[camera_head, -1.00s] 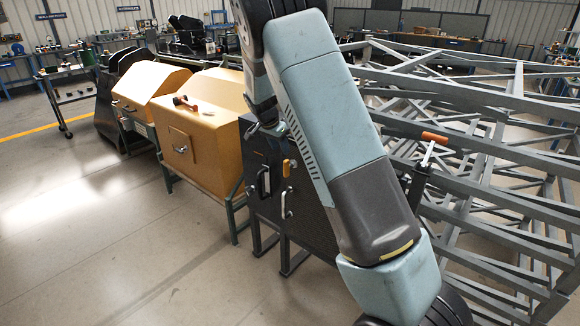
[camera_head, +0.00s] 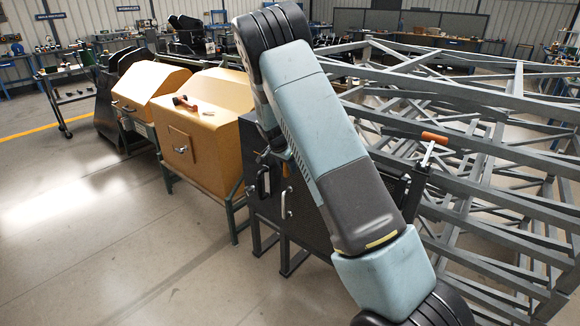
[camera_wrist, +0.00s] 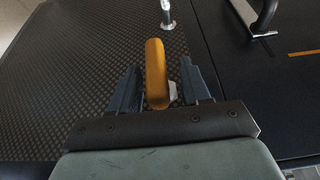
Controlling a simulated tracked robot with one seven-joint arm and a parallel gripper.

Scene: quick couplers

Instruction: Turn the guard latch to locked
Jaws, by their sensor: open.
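The guard latch (camera_wrist: 156,72) is an orange-yellow lever with a pale metal piece at its lower right. In the wrist view it stands out from the dark textured panel (camera_wrist: 70,60). My gripper (camera_wrist: 158,82) is open, with one dark finger on each side of the latch. A gap shows on both sides, and I cannot tell whether either finger touches it.
A metal handle (camera_wrist: 167,14) sits above the latch, and a black handle (camera_wrist: 263,18) is at upper right. An orange line (camera_wrist: 304,52) marks the panel. Yellow cabinets (camera_head: 205,150) stand left, grey steel frames (camera_head: 500,150) right. The floor (camera_head: 110,240) in front is clear.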

